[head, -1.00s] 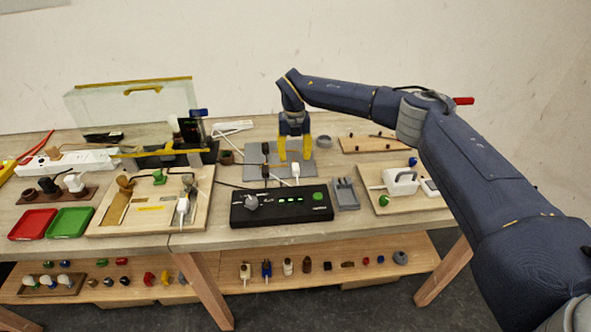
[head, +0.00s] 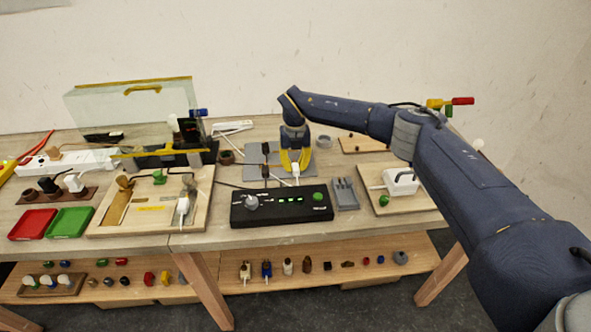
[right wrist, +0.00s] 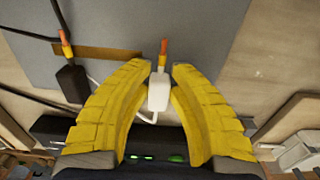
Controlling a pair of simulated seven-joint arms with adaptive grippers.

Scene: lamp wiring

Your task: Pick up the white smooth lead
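A white lead end (head: 295,169) with an orange tip lies on the grey mat (head: 252,155) behind the black control box. In the right wrist view the white lead end (right wrist: 159,91) sits between the yellow fingers, and its white cord curves away below it. My right gripper (head: 297,164) is low over the mat around this lead end. Its fingers are parted, with a gap between the tips in the right wrist view (right wrist: 165,68); no firm contact shows. I cannot tell whether the lead is smooth. My left gripper is not in view.
Black leads (right wrist: 71,82) lie on the mat left of the white one. The black control box (head: 281,206) stands in front. A grey slotted holder (head: 345,194) and a board with a white block (head: 401,183) stand to the right.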

